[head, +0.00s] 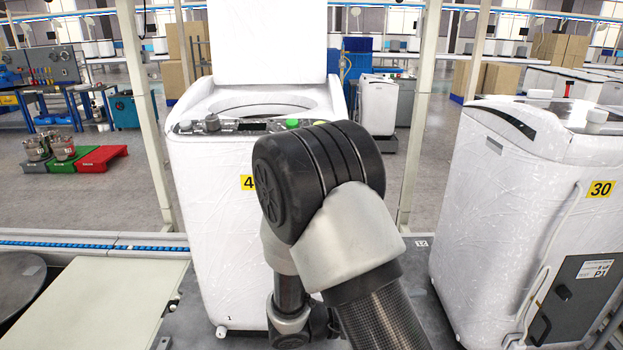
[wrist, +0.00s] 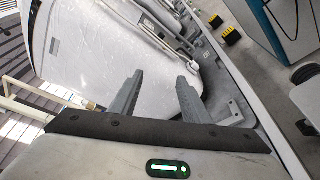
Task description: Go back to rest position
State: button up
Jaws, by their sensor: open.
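My gripper (wrist: 157,100) shows in the wrist view with its two grey fingers apart and nothing between them. Behind the fingers is the white, plastic-wrapped side of a washing machine (wrist: 95,50). In the head view my arm is folded in the middle, and its lower end hangs in front of a white washing machine with its lid up (head: 210,215). My gripper's fingers are hidden in the head view. I cannot tell whether the gripper touches anything.
A second washing machine (head: 520,190), with a yellow label reading 30, stands close at right. A pale flat panel (head: 95,305) lies at lower left, beside a blue-edged rail (head: 90,246). Metal posts (head: 150,110) frame the open machine. Floor beyond is partly clear.

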jog(key=s+d+r+m+g+y+p, duration=0.2)
jog(key=s+r+m+g+y, duration=0.3)
jog(key=s+r+m+y, duration=0.4)
jog(key=s+a+r+t+y+p, duration=0.1)
jog(key=s+a+r+t+y, duration=0.1)
jog(key=r, duration=0.4)
jog(key=s+a+r+t+y+p, duration=0.1)
jog(key=s+a+r+t+y, duration=0.2)
jog(key=a+r+t+y, duration=0.1)
notch_tip(320, 180, up, 3)
jog(key=shift+a+f+t+y, duration=0.2)
jog(key=shift+a+t+y, duration=0.15)
jog(key=shift+a, duration=0.55)
jog(key=shift+s, duration=0.1)
dwell(0.4)
